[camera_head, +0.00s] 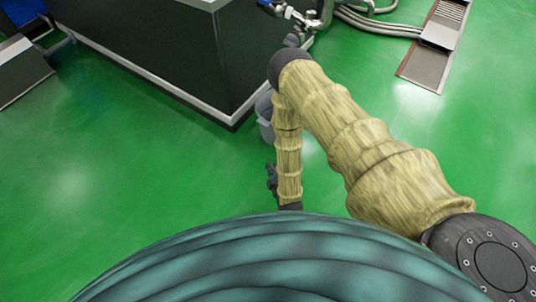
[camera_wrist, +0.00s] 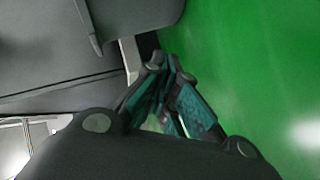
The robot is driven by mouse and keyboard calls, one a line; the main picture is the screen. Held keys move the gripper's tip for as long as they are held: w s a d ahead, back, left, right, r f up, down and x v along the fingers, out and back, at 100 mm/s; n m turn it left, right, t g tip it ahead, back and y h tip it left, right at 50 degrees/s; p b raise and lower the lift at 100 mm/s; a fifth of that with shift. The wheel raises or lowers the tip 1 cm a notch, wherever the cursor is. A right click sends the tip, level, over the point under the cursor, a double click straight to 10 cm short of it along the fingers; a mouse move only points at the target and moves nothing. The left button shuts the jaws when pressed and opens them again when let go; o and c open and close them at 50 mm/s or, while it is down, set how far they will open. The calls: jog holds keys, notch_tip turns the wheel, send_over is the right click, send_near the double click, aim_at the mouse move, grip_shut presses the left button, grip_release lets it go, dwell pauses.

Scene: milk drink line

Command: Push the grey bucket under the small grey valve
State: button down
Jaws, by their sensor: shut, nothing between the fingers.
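The grey bucket (camera_head: 265,108) stands on the green floor against the corner of a dark cabinet. My arm hides its right side in the head view. A dark grey rounded shape at the top of the wrist view (camera_wrist: 140,18) looks like the bucket, cut off by the frame. My gripper (camera_wrist: 168,72) is shut and empty, with its fingertips below that shape; I cannot tell whether they touch it. In the head view my gripper is mostly hidden by my arm. A small grey valve (camera_head: 311,19) seems to be among the pipes above and right of the bucket.
The dark cabinet (camera_head: 190,50) with a pale base edge fills the upper left. A blue-handled fitting (camera_head: 268,3) and pipes (camera_head: 375,22) are at the top. A floor drain (camera_head: 436,45) lies at upper right. Green floor is clear on the right and lower left.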

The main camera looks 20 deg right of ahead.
jog(key=w+f+n+t+b, duration=0.1)
jog(key=f+b, duration=0.1)
jog(key=w+f+n+t+b, duration=0.1)
jog(key=f+b, duration=0.1)
jog(key=f, duration=0.1)
jog(key=w+f+n+t+b, duration=0.1)
jog(key=f+b, duration=0.1)
jog(key=shift+a+f, duration=0.25)
jog(key=shift+w+f+n+t+h+b, duration=0.3)
jog(key=shift+f+t+b, duration=0.2)
jog(key=shift+b, duration=0.4)
jog(key=shift+w, duration=0.15)
jog(key=b, duration=0.5)
send_near(265, 136)
jog(key=a, duration=0.1)
jog(key=w, duration=0.1)
jog(key=a, duration=0.1)
jog(key=shift+w+a+f, duration=0.2)
jog(key=shift+a+f, duration=0.15)
jog(key=shift+w+d+b, duration=0.7)
jog(key=shift+d+b, duration=0.1)
jog(key=shift+w+d+r+b, duration=0.15)
jog(key=shift+w+d+b, duration=0.3)
jog(key=shift+w+d, duration=0.2)
